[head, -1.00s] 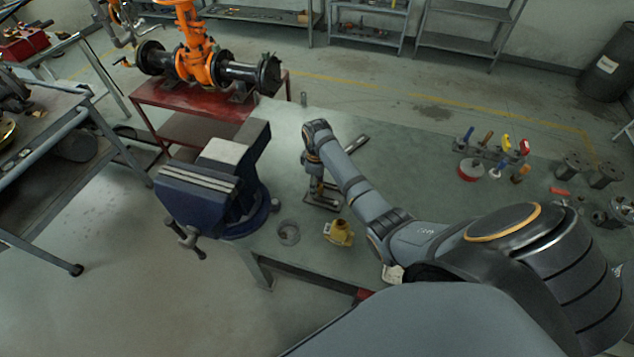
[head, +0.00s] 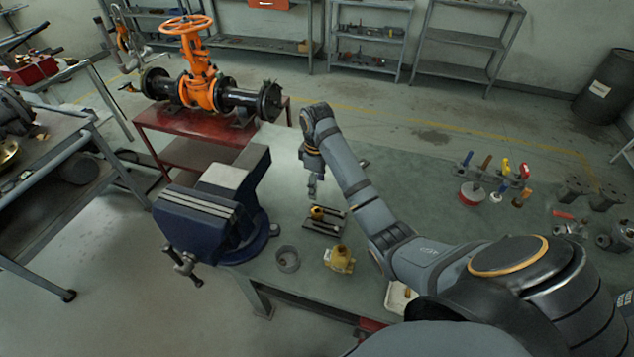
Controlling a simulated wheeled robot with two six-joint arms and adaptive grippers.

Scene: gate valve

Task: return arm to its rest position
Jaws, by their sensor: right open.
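My right arm reaches in from the lower right over the green workbench (head: 450,215). Its right gripper (head: 312,194) points down and is open and empty. It hangs just above a small dark tray (head: 333,228) that holds a small yellow-orange piece (head: 317,212) and some slim parts. The gripper's fingers are small in the picture and partly overlap the far side of the tray. My left gripper is out of view.
A blue vise (head: 215,215) stands left of the gripper. A grey ring (head: 287,258) and a yellow fitting (head: 340,259) lie near the front edge. Screwdrivers in a rack (head: 495,175) stand right. The orange gate valve (head: 198,85) sits on a red table (head: 180,125) behind.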

